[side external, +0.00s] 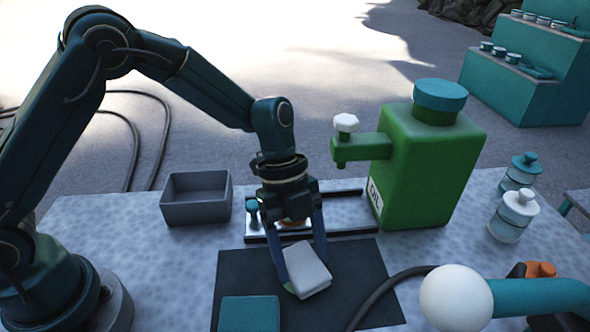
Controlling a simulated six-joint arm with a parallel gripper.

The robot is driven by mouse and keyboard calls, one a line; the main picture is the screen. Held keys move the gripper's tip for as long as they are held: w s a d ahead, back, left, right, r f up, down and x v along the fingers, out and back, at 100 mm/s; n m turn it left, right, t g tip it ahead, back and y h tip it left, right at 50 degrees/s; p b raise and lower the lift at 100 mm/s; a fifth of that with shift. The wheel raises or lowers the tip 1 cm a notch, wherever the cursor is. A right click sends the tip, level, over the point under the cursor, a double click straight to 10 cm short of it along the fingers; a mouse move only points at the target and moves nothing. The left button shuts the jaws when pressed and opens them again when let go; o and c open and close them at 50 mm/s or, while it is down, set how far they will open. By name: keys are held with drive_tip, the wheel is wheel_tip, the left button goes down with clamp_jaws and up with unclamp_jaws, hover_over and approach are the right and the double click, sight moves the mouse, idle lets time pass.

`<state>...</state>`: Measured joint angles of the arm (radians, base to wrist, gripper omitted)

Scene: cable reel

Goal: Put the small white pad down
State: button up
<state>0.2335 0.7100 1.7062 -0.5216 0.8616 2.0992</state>
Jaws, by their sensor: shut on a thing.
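The small white pad (306,268) is between the fingers of my gripper (303,268), near the middle of the side external view. My gripper points down and is shut on the pad. The pad is tilted, over the dark mat (240,270) on the table. I cannot tell whether its lower edge touches the mat. A small greenish patch shows at the pad's lower left edge.
A teal block (249,314) lies on the mat's front left. A grey open box (196,198) stands behind left, a green oil can (430,165) behind right. A dark cable (385,288) and a white ball-ended teal handle (457,298) are at right.

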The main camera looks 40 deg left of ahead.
drive_tip(key=shift+f, duration=0.5)
drive_tip(key=o, duration=1.4)
drive_tip(key=shift+f, duration=0.1)
drive_tip(key=shift+c, duration=0.2)
